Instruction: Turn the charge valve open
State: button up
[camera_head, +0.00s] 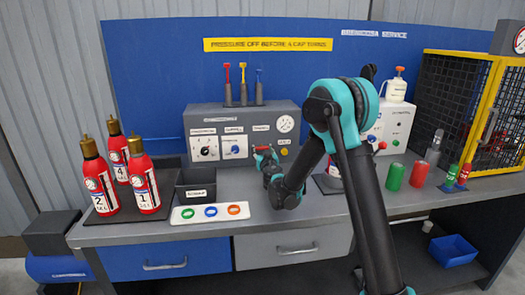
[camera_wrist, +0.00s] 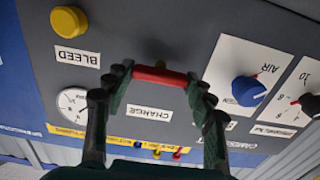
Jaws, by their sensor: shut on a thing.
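The charge valve's red handle (camera_wrist: 160,76) lies across between my fingertips in the wrist view, beside a white label that seems to read CHARGE (camera_wrist: 149,112). My gripper (camera_wrist: 159,79) is shut on this handle, one finger at each end of it. In the head view my gripper (camera_head: 265,153) is at the front of the grey control panel (camera_head: 200,122), with a bit of red showing at its tip. My arm hides part of the panel. The valve's body is hidden behind the handle, so I cannot tell its exact angle.
In the wrist view a yellow BLEED button (camera_wrist: 69,21), a gauge (camera_wrist: 73,103) and a blue AIR knob (camera_wrist: 248,90) sit around the handle. Red extinguishers (camera_head: 145,185) stand at left on the bench. A tray of coloured rings (camera_head: 210,213) lies in front of the panel.

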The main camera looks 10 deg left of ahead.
jog(key=shift+n, duration=0.3)
jog(key=n, duration=0.3)
jog(key=shift+n, duration=0.4)
jog(key=n, duration=0.4)
jog(key=shift+a, duration=0.15)
jog(key=n, duration=0.5)
jog(key=shift+f+n, duration=0.1)
jog(key=shift+n, duration=2.1)
jog(key=o, duration=1.2)
jog(key=shift+c, duration=0.2)
